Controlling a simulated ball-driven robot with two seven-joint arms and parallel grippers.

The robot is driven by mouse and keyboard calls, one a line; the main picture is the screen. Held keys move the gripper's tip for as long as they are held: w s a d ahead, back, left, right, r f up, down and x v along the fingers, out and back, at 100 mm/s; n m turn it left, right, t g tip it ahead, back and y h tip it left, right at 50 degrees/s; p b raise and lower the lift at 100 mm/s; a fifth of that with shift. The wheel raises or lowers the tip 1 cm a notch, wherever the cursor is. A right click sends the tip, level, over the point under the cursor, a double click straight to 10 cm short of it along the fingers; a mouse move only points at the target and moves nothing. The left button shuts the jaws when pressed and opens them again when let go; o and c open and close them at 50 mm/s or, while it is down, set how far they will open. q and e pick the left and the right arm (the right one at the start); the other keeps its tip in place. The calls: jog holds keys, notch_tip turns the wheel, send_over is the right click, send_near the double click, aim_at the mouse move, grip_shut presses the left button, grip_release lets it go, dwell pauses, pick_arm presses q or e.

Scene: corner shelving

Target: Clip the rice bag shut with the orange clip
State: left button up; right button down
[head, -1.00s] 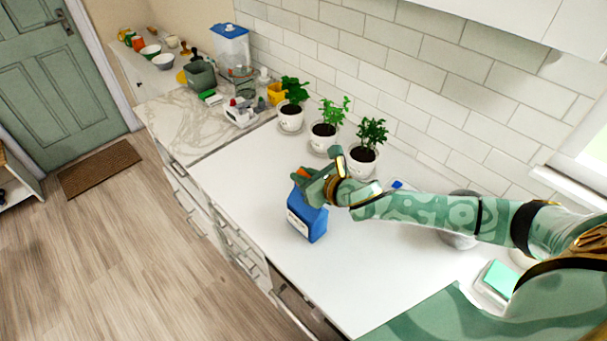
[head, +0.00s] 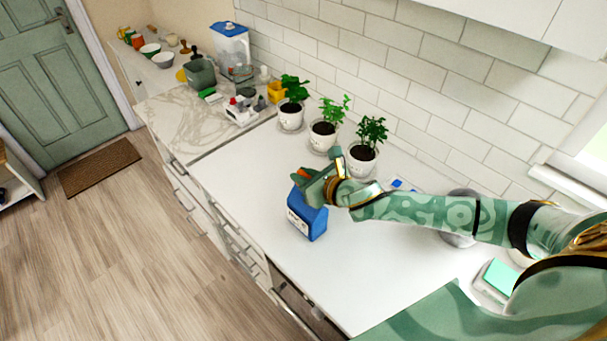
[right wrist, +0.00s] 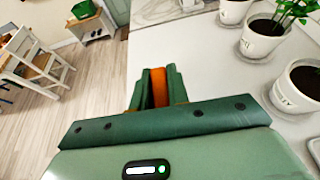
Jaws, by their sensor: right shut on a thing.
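The blue rice bag (head: 307,222) stands upright on the white counter near its front edge, with a pale label on its front. My right gripper (head: 310,184) is at the bag's top and partly covers it. It is shut on the orange clip (head: 302,174), which also shows between the fingers in the right wrist view (right wrist: 158,86). The fingers hide most of the clip, so I cannot tell whether it grips the bag's top. The bag is not visible in the right wrist view. My left gripper is not in view.
Potted plants (head: 363,158) stand along the tiled wall behind the bag. A white device (head: 241,112) and a blue-lidded container (head: 231,45) are farther left. A soap-green block in a dish (head: 499,278) lies at right. The counter in front of my right arm is clear.

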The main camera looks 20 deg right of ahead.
jog(key=shift+f+b, duration=0.7)
jog(key=shift+f, duration=0.5)
jog(key=c, duration=1.3)
grip_release()
jog(key=shift+s, duration=0.1)
jog(key=v, duration=1.6)
jog(key=shift+s, duration=0.1)
